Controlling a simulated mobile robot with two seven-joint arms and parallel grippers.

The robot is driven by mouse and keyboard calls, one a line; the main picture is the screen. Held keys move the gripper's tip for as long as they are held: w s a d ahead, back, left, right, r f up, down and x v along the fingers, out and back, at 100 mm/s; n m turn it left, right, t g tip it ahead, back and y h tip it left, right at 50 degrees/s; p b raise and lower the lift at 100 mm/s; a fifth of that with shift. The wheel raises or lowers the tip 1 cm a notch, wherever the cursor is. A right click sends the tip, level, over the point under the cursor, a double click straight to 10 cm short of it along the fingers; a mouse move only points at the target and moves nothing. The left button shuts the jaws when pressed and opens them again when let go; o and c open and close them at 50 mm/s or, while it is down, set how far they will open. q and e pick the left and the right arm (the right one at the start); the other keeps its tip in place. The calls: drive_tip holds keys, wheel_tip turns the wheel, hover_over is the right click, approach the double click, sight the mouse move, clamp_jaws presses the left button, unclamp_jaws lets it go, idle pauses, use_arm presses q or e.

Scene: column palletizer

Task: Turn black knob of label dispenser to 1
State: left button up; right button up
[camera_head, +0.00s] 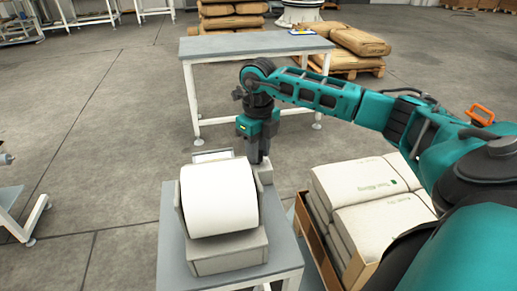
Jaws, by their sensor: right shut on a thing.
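The label dispenser (228,256) is a grey machine with a large white label roll (218,197). It stands on a small grey-topped table. My right gripper (258,159) points down at the dispenser's back right, just behind the roll. Its fingers are shut at the place of the black knob. The knob itself is hidden by the fingers, so its setting cannot be read.
The small table (173,256) has little free top. A carton (322,238) with pale sacks stands at its right, under my right arm. A longer grey table (230,45) stands behind. Brown sacks on pallets (358,39) lie farther back. The floor at left is mostly clear.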

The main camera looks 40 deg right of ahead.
drive_tip(key=o, duration=1)
drive_tip(key=shift+o, duration=0.2)
drive_tip(key=shift+n, duration=0.3)
